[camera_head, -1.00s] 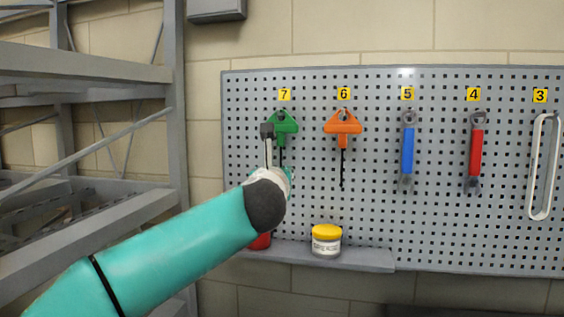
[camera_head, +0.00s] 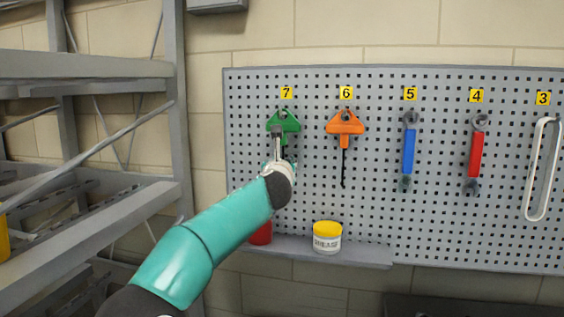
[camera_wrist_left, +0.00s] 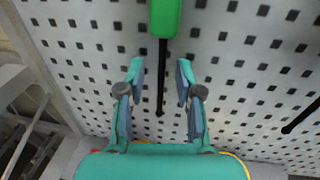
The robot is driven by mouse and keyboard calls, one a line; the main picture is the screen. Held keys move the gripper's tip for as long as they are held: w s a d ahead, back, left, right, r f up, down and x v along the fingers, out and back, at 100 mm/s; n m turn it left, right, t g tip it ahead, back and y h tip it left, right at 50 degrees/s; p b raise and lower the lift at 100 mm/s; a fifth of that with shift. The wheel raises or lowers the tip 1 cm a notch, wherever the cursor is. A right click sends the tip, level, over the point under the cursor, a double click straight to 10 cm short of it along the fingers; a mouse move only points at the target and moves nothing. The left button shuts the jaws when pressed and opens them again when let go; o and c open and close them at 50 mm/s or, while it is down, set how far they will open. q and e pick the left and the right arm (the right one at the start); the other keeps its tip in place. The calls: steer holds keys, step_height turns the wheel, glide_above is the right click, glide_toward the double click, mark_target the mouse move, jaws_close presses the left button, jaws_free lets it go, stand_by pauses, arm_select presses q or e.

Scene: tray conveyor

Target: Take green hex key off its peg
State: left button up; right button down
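The green hex key (camera_head: 283,121) hangs on the pegboard under label 7, its handle at the top and its dark shaft pointing down. In the left wrist view the lower green handle (camera_wrist_left: 165,18) is at the top edge, and the black shaft runs down between my fingers. My left gripper (camera_wrist_left: 158,78) is open, with one finger on each side of the shaft and visible gaps to both. In the head view my left gripper (camera_head: 278,136) overlaps the lower handle and hides most of the shaft. My right gripper is not in view.
An orange hex key (camera_head: 345,123) hangs just to the right under label 6. Blue (camera_head: 408,152) and red (camera_head: 476,154) wrenches hang farther right. Below, a ledge (camera_head: 350,254) holds a yellow-lidded grease jar (camera_head: 327,238) and a red container (camera_head: 261,234). Metal shelving (camera_head: 90,68) stands at left.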

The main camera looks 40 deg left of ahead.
arm_select(q)
steer(key=shift+c, duration=0.3)
jaws_close()
steer(key=shift+s+d+r, duration=0.15)
steer(key=shift+r, duration=0.15)
stand_by(0.4)
